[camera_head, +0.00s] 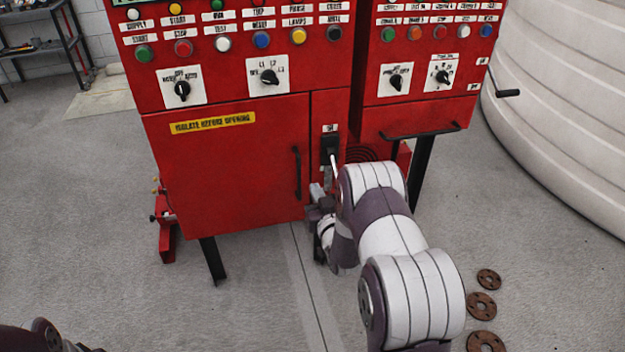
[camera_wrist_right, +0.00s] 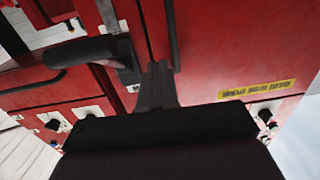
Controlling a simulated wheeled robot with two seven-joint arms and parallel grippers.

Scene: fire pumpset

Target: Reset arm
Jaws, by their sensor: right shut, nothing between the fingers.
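My right arm reaches from the lower right of the head view to the front of the red control cabinet (camera_head: 235,165). My right gripper (camera_head: 317,192) is low in front of the narrow panel right of the cabinet door, partly hidden by my own wrist. In the right wrist view its fingers (camera_wrist_right: 157,82) are together and empty. A black switch (camera_head: 330,150) with a lever sits on the narrow panel just above the gripper. In the right wrist view a dark lever (camera_wrist_right: 82,52) is beside the fingers; I cannot tell if they touch. My left gripper is out of view; only part of my left arm shows.
The door has a black handle (camera_head: 297,172) and a yellow label (camera_head: 212,123). A black rail (camera_head: 420,132) juts from the right cabinet. Several rusty flanges (camera_head: 482,305) lie on the floor at right. A white tank (camera_head: 570,130) stands behind.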

